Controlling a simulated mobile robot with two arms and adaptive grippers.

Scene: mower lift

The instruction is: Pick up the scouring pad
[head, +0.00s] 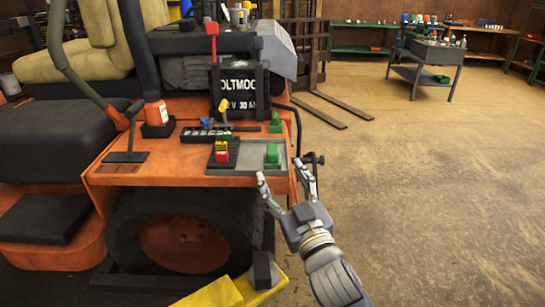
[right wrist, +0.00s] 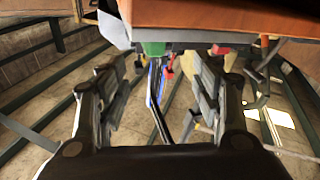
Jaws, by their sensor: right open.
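A small green block (head: 272,155), which may be the scouring pad, stands in a shallow grey tray (head: 285,165) on the orange mower's side deck. Another small green item (head: 276,124) stands just behind it; I cannot tell for certain which is the pad. My right gripper (head: 282,174) is open and empty, its fingers pointing up toward the tray's front right corner, apart from the green block. In the right wrist view, the open fingers (right wrist: 157,85) have nothing between them, and a green patch (right wrist: 153,48) shows beyond at the top. My left gripper is not in view.
A red and yellow item (head: 221,151) sits on a dark base left of the tray. A black battery box (head: 240,90) stands behind. The deck's orange edge (head: 180,178) and wheel (head: 180,235) are below. Open floor (head: 430,190) lies to the right.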

